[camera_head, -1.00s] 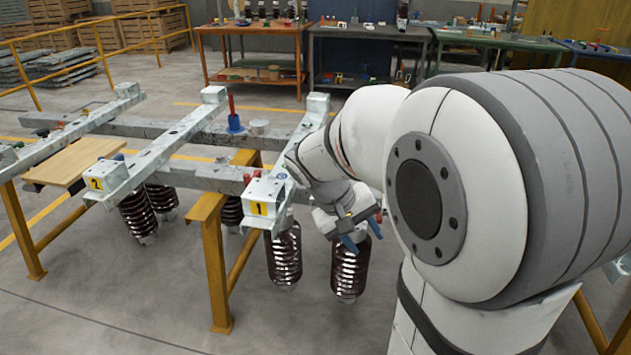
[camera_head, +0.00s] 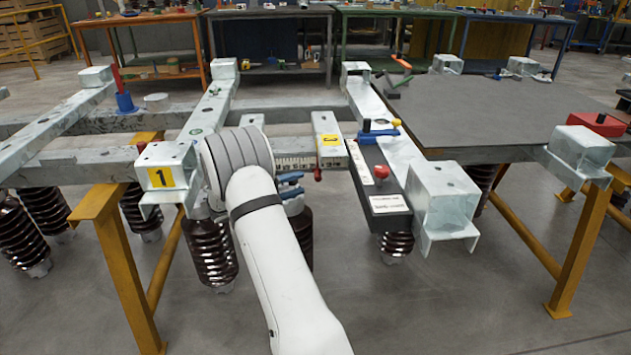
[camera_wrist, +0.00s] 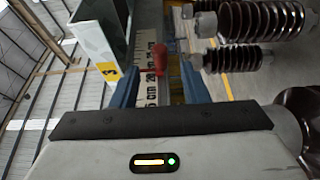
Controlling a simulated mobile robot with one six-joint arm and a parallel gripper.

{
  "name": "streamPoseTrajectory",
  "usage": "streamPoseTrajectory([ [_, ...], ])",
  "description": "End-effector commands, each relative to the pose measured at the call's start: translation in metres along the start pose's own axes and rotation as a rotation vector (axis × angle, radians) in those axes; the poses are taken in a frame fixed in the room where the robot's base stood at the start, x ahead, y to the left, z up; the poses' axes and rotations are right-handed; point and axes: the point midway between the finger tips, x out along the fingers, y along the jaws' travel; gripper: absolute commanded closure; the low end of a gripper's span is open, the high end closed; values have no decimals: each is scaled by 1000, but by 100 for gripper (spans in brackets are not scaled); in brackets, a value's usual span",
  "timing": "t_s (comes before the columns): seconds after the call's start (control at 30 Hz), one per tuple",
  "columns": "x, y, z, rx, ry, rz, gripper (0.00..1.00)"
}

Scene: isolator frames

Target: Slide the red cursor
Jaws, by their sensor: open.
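The red cursor (camera_head: 318,174) is a small red piece at the right end of a pale graduated ruler (camera_head: 293,163), beside the number 3 beam. In the wrist view the cursor shows as a red knob (camera_wrist: 160,60) in front of the ruler (camera_wrist: 153,85). My gripper (camera_head: 291,184) has blue fingers and is left of the cursor in the head view. In the wrist view my gripper (camera_wrist: 157,80) is open, one finger on each side of the ruler and the knob. I cannot tell whether either finger touches the knob.
A beam end with a yellow number 3 plate (camera_wrist: 109,72) stands close to the left finger. A dark box with a red knob (camera_head: 381,171) lies to the right. Ribbed insulators (camera_head: 211,250) hang below. A grey tabletop (camera_head: 490,110) is at right.

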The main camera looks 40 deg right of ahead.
Motion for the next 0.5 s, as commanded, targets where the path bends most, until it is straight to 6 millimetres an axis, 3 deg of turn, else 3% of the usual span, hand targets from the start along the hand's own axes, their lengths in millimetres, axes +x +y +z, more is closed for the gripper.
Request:
streamPoseTrajectory([
  [0.17, 7, -1, 1, -3, -3, -2, 59],
  [0.5, 60, -2, 2, -3, -6, -3, 59],
])
